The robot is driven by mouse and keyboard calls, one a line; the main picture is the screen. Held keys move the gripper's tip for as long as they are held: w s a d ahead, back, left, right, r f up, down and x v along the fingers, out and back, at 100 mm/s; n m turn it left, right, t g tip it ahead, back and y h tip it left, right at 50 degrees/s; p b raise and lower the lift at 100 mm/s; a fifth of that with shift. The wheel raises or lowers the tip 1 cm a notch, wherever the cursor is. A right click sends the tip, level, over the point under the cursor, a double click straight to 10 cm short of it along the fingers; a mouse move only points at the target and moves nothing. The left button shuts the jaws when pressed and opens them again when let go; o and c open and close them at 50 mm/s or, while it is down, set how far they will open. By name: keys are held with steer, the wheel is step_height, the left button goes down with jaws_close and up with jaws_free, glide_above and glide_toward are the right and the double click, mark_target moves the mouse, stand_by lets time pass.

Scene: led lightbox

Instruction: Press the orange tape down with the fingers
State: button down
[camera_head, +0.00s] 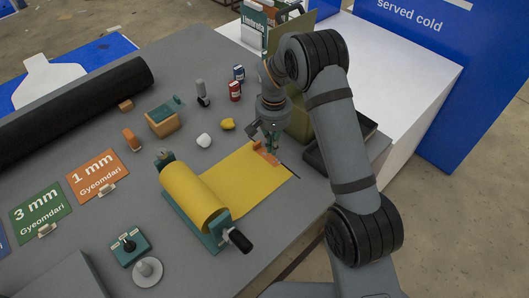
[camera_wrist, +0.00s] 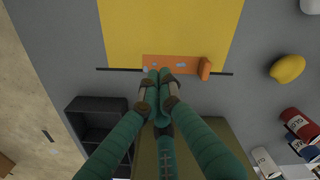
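The orange tape (camera_wrist: 185,62) is a short strip with small pale blue marks, lying across the edge of the yellow sheet (camera_wrist: 170,22). Its right end in the wrist view has a raised orange piece (camera_wrist: 205,69). The orange tape also shows in the head view (camera_head: 264,158), just below my gripper (camera_head: 271,150). In the wrist view, the teal fingers of my gripper (camera_wrist: 160,78) are together at their tips, over the tape's near edge, with nothing seen between them. They hide part of the tape. I cannot tell whether they touch it.
The yellow roll (camera_head: 192,193) sits in a teal holder left of the tape. A thin dark line (camera_wrist: 118,69) runs along the sheet's edge. A yellow lump (camera_head: 228,124) and a white one (camera_head: 204,140) lie nearby. A dark open tray (camera_wrist: 97,122) stands close by.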

mark_target(272, 160)
steer(key=shift+f, duration=0.15)
stand_by(0.5)
steer(key=shift+f+b, duration=2)
steer(key=shift+b, duration=0.05)
steer(key=shift+s+f, duration=0.1)
stand_by(0.4)
steer(key=shift+r+p, duration=0.85)
steer(key=shift+r, duration=0.7)
steer(key=shift+r+p, duration=1.4)
steer(key=shift+r, duration=0.65)
steer(key=shift+f, duration=0.15)
